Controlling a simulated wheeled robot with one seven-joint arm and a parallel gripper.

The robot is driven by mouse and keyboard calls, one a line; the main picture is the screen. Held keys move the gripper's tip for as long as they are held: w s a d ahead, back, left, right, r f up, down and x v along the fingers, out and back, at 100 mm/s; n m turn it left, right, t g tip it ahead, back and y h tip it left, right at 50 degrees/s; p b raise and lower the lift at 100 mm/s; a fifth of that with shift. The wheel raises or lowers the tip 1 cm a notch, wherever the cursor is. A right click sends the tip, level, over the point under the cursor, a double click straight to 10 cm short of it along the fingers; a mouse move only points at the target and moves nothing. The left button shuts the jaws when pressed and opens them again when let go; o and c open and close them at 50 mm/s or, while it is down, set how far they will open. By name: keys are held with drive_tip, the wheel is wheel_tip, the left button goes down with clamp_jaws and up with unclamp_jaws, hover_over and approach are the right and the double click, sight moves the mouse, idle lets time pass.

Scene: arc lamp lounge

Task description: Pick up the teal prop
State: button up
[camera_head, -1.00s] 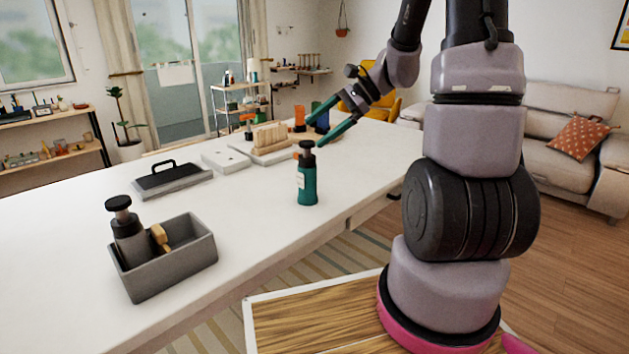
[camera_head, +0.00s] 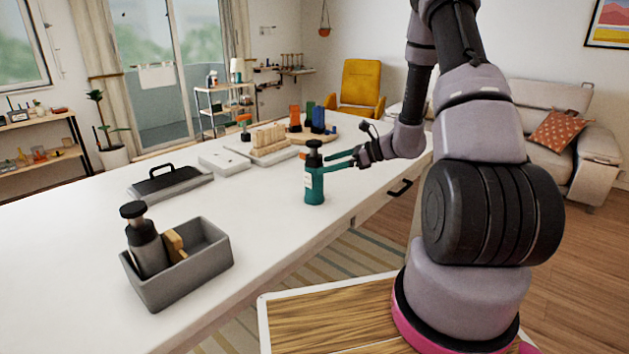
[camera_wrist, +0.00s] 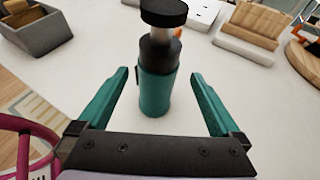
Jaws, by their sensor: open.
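The teal prop is a teal pump bottle (camera_head: 315,187) with a black collar and pump head, standing upright on the white table near its front edge. It also shows in the wrist view (camera_wrist: 155,92), centred ahead of the jaws. My gripper (camera_head: 328,164) has teal fingers and is level with the bottle's upper body, at its right side in the head view. In the wrist view the open fingers (camera_wrist: 160,74) lie one on each side of the bottle's lower part, with white table showing in the gaps. I see no contact with the bottle.
A grey caddy (camera_head: 205,268) with a dark pump bottle and a wooden-handled item stands at the front left of the white table (camera_head: 75,250). A grey tray with a black handle (camera_head: 170,184) and wooden rack (camera_head: 268,142) stand farther back. Table around the bottle is clear.

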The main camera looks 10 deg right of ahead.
sight(322, 165)
drive_tip(key=x, duration=0.5)
drive_tip(key=shift+a, duration=0.2)
clamp_jaws()
